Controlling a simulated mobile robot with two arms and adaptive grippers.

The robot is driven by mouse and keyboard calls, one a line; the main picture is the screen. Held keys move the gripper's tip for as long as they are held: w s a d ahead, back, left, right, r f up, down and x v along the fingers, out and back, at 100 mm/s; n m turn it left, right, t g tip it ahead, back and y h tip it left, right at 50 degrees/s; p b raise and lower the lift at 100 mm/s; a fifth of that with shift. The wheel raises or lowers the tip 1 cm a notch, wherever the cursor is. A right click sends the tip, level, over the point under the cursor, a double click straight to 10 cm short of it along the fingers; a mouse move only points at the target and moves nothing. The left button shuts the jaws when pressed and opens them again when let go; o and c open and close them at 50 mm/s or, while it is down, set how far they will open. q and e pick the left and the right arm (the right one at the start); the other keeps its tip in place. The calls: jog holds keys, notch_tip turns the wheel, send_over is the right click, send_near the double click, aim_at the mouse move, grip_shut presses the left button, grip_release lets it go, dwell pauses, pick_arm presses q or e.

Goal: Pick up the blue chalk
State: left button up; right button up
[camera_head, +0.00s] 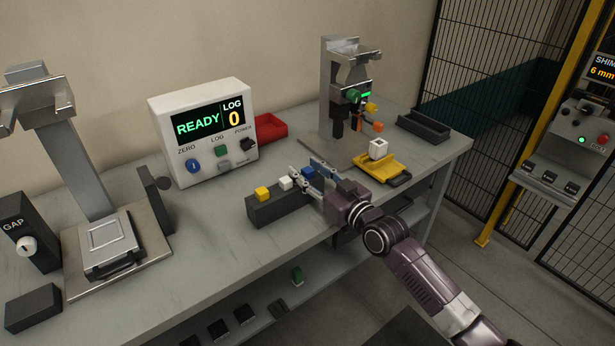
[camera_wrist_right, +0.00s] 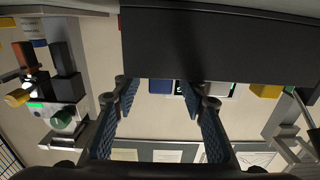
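The blue chalk (camera_head: 308,173) is a small block at the right end of a row on a dark rack (camera_head: 280,207). My right gripper (camera_head: 309,177) is at that end of the rack, with its fingers apart. In the right wrist view, the blue chalk (camera_wrist_right: 160,86) shows between the two open fingers (camera_wrist_right: 163,92), against the dark rack (camera_wrist_right: 215,45). I cannot tell whether either finger touches it. A white chalk (camera_head: 285,183) and a yellow chalk (camera_head: 262,193) stand further left on the rack. My left gripper is not in view.
A yellow tray (camera_head: 366,165) with a white cube (camera_head: 378,148) lies right of my right gripper, below a grey clamp stand (camera_head: 329,95). A white READY box (camera_head: 204,132) and red bin (camera_head: 270,128) stand behind.

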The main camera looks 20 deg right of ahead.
jog(key=c, duration=1.1)
jog(key=shift+o, duration=0.2)
jog(key=shift+r, duration=0.1)
